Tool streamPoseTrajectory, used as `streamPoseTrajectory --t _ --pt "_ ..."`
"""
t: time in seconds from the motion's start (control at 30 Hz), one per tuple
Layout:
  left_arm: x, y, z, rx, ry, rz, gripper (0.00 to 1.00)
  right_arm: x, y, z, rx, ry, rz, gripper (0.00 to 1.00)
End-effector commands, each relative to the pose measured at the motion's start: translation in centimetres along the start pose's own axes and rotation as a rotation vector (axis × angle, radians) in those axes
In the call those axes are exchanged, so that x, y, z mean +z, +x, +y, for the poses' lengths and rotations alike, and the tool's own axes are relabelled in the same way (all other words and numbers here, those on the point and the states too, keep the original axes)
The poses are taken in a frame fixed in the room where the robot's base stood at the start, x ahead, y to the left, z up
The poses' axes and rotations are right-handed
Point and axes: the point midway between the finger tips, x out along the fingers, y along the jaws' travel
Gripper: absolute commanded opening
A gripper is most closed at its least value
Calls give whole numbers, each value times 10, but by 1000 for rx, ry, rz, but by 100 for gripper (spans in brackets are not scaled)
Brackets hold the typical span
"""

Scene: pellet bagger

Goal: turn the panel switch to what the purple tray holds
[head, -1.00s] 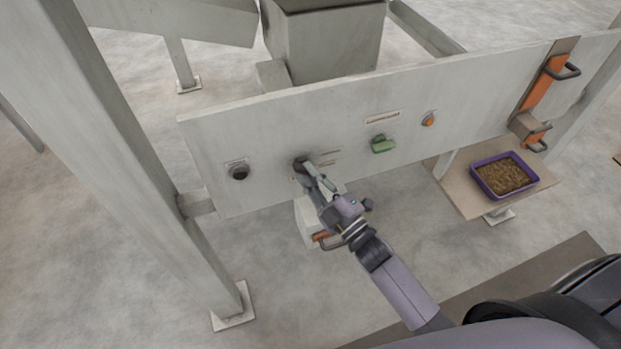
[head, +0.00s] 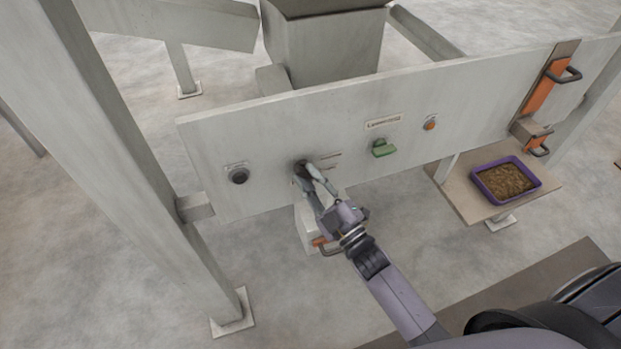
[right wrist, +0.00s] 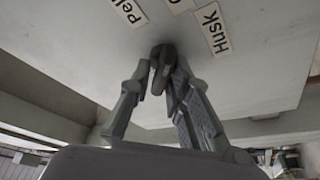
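The panel switch (head: 302,166) is a dark knob on the pale panel (head: 240,130). It also shows in the right wrist view (right wrist: 162,62), where labels reading "HUSK" (right wrist: 212,28) and "Pel…" (right wrist: 131,10), partly cut off, sit near it. My right gripper (head: 308,177) is at the knob with its fingers spread, one on each side; the wrist view shows a gap by the left finger. Contact with the right finger is unclear. The purple tray (head: 474,184) stands on a board at the right and holds brown, loose, coarse material (head: 505,180). My left gripper is out of view.
Left of the switch is a round dark knob (head: 238,176). To its right are a green handle (head: 383,149) and an orange button (head: 430,123). An orange bar with handles (head: 540,92) is at the panel's right. A pale box (head: 311,228) stands below the switch.

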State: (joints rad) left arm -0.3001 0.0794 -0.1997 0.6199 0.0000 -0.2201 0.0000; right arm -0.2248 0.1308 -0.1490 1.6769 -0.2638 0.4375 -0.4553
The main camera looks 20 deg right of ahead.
Motion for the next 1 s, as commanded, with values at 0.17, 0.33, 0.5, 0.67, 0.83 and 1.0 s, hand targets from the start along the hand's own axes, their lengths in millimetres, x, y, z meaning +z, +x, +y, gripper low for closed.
streamPoseTrajectory --t 0.17,0.33,0.5,0.67,0.83,1.0 --pt "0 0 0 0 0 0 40 -4 3 3 7 -2 11 32" --pt "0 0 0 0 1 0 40 -3 3 2 5 -1 9 32" --pt "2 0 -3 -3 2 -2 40 -2 -1 1 2 -1 6 32" --pt "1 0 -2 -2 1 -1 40 -1 -22 -1 -1 0 1 32" --pt "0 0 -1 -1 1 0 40 0 -59 -1 -3 0 1 32" --pt "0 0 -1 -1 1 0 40 -1 -92 0 -1 -1 3 32"
